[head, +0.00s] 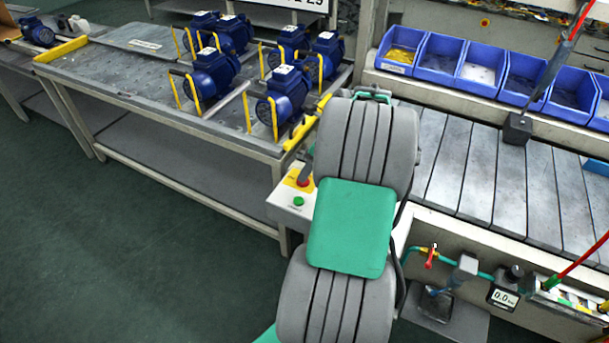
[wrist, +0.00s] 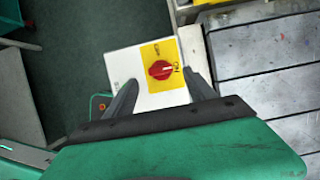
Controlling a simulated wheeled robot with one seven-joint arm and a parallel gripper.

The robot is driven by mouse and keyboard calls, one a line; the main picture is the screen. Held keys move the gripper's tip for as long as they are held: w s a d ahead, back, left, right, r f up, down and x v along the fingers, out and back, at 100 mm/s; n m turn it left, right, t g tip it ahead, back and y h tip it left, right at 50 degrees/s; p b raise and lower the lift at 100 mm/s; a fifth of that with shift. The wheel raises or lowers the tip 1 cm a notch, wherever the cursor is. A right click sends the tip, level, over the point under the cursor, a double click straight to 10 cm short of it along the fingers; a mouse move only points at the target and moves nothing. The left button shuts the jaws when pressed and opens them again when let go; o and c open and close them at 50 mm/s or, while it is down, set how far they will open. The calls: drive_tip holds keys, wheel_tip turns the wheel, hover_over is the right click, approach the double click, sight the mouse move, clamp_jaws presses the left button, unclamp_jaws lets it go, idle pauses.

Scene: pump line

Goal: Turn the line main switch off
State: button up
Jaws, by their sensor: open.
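The line main switch is a red rotary knob (wrist: 160,70) on a yellow plate (wrist: 150,52), on the top of a white box (wrist: 125,62). A pale mark on the knob points right in the wrist view, toward small lettering that seems to read ON. In the head view the knob (head: 305,180) shows just left of my arm, on the white box (head: 282,207). My gripper (wrist: 162,79) is open and empty. Its fingers appear on either side of the knob in the wrist view; whether they touch it I cannot tell. In the head view my arm hides the gripper.
A green button (head: 298,201) sits on the box near the knob. A table (head: 150,95) with several blue pumps (head: 287,92) stands at the left. A slatted conveyor (head: 490,175) and blue bins (head: 440,60) are at the right. A red-handled valve (head: 430,257) is below the conveyor.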

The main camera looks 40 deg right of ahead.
drive_tip(key=x, duration=0.5)
drive_tip(key=shift+c, duration=0.3)
drive_tip(key=c, duration=1.3)
